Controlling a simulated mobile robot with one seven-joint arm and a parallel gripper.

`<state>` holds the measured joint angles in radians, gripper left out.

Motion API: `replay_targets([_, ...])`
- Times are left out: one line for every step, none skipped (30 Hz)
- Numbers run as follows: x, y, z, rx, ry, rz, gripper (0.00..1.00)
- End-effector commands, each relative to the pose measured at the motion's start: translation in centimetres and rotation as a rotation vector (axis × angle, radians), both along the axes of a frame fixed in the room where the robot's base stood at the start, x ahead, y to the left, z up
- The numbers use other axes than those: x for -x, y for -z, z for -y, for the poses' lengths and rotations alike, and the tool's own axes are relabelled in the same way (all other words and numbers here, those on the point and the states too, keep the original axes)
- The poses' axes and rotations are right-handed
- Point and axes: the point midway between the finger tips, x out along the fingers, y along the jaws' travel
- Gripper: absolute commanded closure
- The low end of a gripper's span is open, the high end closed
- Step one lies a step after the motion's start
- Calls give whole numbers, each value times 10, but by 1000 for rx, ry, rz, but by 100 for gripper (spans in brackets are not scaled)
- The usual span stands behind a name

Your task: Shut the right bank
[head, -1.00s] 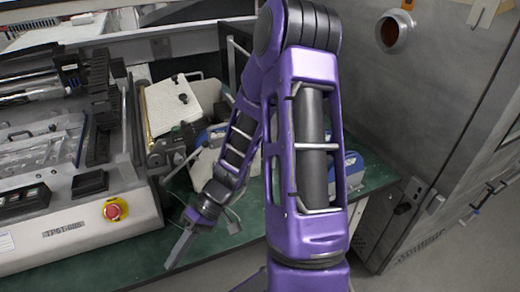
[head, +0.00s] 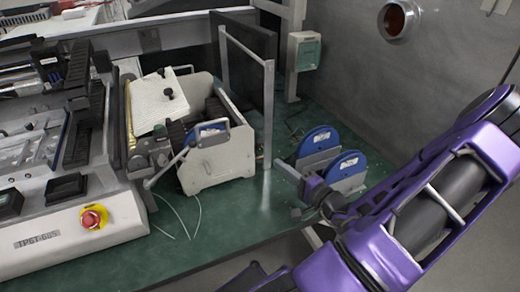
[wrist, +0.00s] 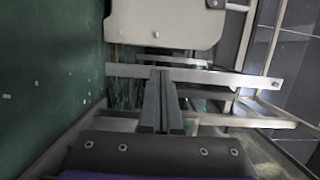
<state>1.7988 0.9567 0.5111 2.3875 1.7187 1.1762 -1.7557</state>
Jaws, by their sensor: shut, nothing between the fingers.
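The right bank appears to be the cream-sided feeder carriage (head: 222,160) right of the machine, with dark feeders and a blue reel on it. A gap shows between it and the machine body. Its pale side panel is at the top of the wrist view (wrist: 165,22). My gripper (head: 279,164) is right of the carriage, low over the green bench, pointing left. In the wrist view its dark fingers (wrist: 163,75) are together and empty, close to a pale metal bar. I cannot tell whether they touch the bar. The carriage's underside is hidden.
A metal post frame (head: 268,125) with a dark panel stands between the carriage and my arm. Blue reels (head: 320,140) stand on the bench (head: 225,235) behind my gripper. A grey wall is at the right. The bench front is mostly clear, with thin wires.

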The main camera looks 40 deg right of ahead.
Motion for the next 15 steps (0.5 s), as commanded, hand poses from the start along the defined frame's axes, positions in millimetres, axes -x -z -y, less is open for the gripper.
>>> replay_targets([0,0,2,-1,10,2,100])
replay_targets([-1,0,3,-1,13,3,100])
replay_targets([-4,0,3,-1,14,4,100])
replay_targets([-7,0,3,-1,14,4,100])
replay_targets([-11,1,3,-1,12,3,100])
replay_targets([-17,1,3,-1,11,4,100])
replay_targets([-22,0,3,-2,11,5,100])
replay_targets([-28,1,2,-2,10,4,100])
replay_targets([-35,1,3,-1,10,4,100])
replay_targets([-41,1,3,-1,10,5,100])
replay_targets([-47,1,3,-2,10,4,100])
replay_targets([-54,1,2,-1,9,4,100])
replay_targets([-60,1,3,-1,10,4,100])
replay_targets([-65,1,3,-1,9,4,100])
replay_targets([-71,1,3,-2,10,4,100])
